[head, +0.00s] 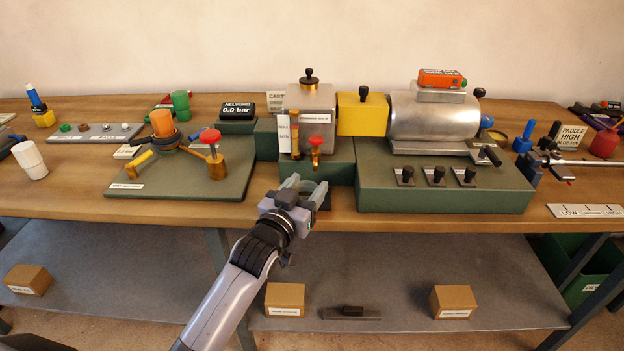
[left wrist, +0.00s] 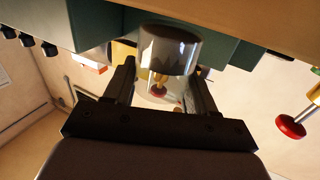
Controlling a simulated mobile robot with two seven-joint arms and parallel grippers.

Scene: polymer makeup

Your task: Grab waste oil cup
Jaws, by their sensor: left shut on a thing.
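My left gripper (head: 306,186) is at the front edge of the bench, below the red-knobbed valve (head: 315,143) of the metal tank unit. Its two fingers (left wrist: 165,88) stand on either side of a clear, shiny cup in the left wrist view, which I take as the waste oil cup (left wrist: 168,50). The gripper is shut on this cup. In the head view the cup is mostly hidden between the fingers. A red knob shows through the cup in the left wrist view. Whether the cup touches the bench is unclear. My right gripper is not in view.
The green base (head: 445,190) with a metal drum (head: 433,115) stands to the right. A green board (head: 190,180) with a valve and an orange cup (head: 162,123) lies to the left. A white cup (head: 30,160) stands far left. A lower shelf holds several boxes.

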